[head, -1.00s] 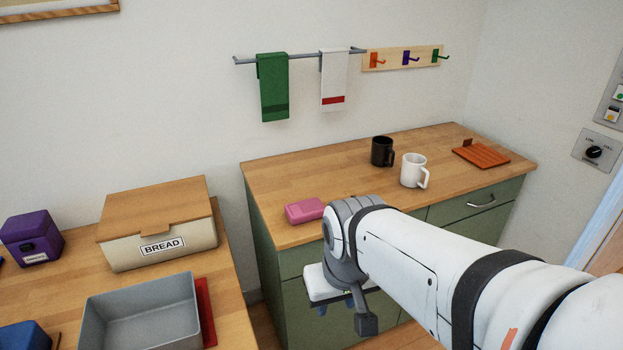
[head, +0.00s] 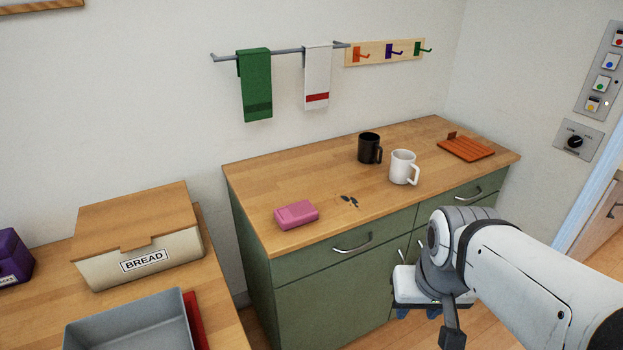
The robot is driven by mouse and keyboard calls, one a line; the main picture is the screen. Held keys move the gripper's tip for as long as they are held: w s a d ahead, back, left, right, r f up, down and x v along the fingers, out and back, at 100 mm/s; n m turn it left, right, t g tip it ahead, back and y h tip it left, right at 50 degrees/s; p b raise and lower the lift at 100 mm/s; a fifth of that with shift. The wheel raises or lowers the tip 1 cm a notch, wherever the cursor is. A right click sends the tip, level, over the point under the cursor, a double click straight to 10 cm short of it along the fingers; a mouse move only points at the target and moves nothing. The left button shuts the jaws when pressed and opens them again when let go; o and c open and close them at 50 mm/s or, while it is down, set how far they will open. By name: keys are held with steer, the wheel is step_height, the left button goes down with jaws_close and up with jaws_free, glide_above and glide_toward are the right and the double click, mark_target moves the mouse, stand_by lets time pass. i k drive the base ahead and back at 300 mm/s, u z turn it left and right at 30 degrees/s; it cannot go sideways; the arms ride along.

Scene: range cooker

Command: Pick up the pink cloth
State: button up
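The pink cloth (head: 297,214), a compact folded bundle, lies on the wooden top of the green cabinet, near its front left corner. My gripper (head: 418,313) hangs in front of the cabinet, to the right of the cloth and lower in the picture, apart from it. Its two blue fingertips show apart at the bottom of the white gripper body, with nothing seen between them. My arm hides part of the cabinet front.
Dark bits (head: 349,201) lie right of the cloth. A black mug (head: 369,148), a white mug (head: 403,167) and an orange slatted board (head: 466,149) stand farther right. A bread box (head: 140,238) and grey bin (head: 130,325) are on the left counter. Towels (head: 256,85) hang behind.

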mark_target(289, 217)
steer(key=u, duration=0.05)
steer(key=i, duration=1)
steer(key=z, duration=0.05)
